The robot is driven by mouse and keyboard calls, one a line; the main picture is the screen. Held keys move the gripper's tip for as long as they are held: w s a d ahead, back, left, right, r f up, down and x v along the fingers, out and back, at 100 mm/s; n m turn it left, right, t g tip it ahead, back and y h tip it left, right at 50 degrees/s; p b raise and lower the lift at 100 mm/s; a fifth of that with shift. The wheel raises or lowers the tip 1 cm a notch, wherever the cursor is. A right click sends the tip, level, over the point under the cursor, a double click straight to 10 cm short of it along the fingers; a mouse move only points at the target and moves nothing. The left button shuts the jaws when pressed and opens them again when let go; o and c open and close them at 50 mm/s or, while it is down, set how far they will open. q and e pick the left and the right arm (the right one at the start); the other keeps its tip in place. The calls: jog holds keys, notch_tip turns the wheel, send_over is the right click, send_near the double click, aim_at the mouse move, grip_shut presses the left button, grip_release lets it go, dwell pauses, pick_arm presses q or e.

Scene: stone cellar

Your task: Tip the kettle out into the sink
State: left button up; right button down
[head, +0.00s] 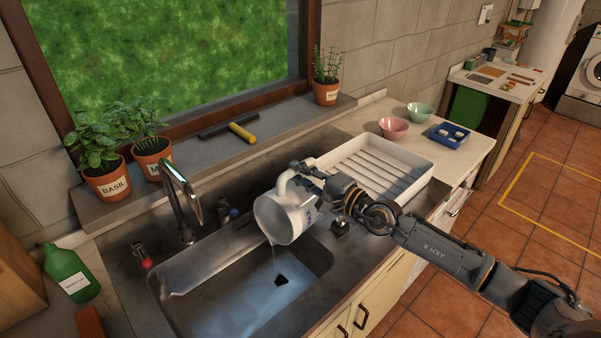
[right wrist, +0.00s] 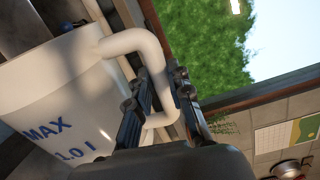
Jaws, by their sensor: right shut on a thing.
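The kettle (head: 283,217) is a white vessel held tilted above the sink, its open mouth turned to the left and down. A thin stream of water falls from its lip into the steel sink (head: 215,300). A little water or sheen shows on the basin floor near the dark drain. My right gripper (head: 306,176) is shut on the kettle's white handle. In the right wrist view the handle (right wrist: 150,60) runs between the fingers (right wrist: 165,115), and the kettle's side reads "MAX 1.0 l". My left gripper is not in view.
A chrome tap (head: 183,200) stands behind the basin, left of the kettle. A white ribbed drainer tray (head: 375,165) is on the right. A green bottle (head: 70,272) stands at the left. Potted herbs (head: 108,180) line the sill. Pink (head: 393,128) and green bowls stand beyond the tray.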

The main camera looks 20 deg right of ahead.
jog(key=shift+s+a+r+n+p, duration=0.3)
jog(key=shift+a+p, duration=0.15)
jog(key=shift+p, duration=0.4)
jog(key=shift+s+a+r+n+p, duration=0.15)
jog(key=shift+a+r+n+p, duration=0.2)
jog(key=shift+p, duration=0.45)
jog(key=shift+a, duration=0.1)
jog(key=shift+s+a+r+n+p, duration=0.15)
jog(key=shift+s+a+n+p, duration=0.15)
jog(key=shift+p, duration=0.5)
jog(key=shift+w+d+f+b, duration=0.25)
jog(key=shift+f+b, duration=0.15)
jog(key=shift+b, duration=0.45)
jog(key=shift+d, duration=0.1)
jog(key=shift+w+r, duration=0.1)
jog(key=shift+r, duration=0.05)
